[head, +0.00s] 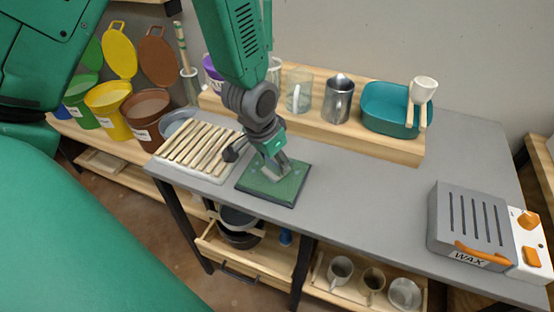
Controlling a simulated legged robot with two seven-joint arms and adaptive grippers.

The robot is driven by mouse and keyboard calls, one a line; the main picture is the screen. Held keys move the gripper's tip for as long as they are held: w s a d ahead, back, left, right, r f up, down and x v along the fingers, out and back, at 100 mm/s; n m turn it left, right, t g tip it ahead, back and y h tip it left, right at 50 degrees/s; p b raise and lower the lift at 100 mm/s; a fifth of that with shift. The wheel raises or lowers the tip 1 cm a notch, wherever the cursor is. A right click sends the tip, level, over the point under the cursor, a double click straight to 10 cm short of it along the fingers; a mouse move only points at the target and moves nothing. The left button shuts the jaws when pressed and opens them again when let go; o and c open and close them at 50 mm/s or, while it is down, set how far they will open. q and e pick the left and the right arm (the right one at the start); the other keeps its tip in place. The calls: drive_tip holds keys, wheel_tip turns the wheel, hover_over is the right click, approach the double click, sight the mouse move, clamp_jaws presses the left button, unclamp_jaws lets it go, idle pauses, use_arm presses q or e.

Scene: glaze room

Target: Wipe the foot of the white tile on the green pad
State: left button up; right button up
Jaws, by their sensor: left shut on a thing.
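My left gripper (274,168) points down over the green pad (290,190), which lies on the grey table near its front edge. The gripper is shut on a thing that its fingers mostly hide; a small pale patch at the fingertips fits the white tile. I cannot tell whether the tile touches the pad. No other white tile stands out on the table. My right gripper is not in view.
A slatted wooden rack (198,150) lies close left of the pad. Behind, a wooden riser (390,148) holds a glass jar (299,91), a metal pitcher (338,98) and a teal basin (380,107). A grey WAX box (470,226) stands at right. The table between is clear.

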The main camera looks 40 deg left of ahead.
use_arm(q)
drive_tip(key=shift+a, duration=0.1)
drive_tip(key=shift+s+a+f+p, duration=0.1)
drive_tip(key=shift+s+a+p, duration=0.1)
drive_tip(key=shift+a, duration=0.35)
drive_tip(key=shift+s+a+p, duration=0.1)
drive_tip(key=shift+s+a, duration=0.05)
drive_tip(key=shift+a, duration=0.4)
wheel_tip(320, 180, up, 8)
drive_tip(key=p, duration=0.8)
drive_tip(key=shift+w, duration=0.1)
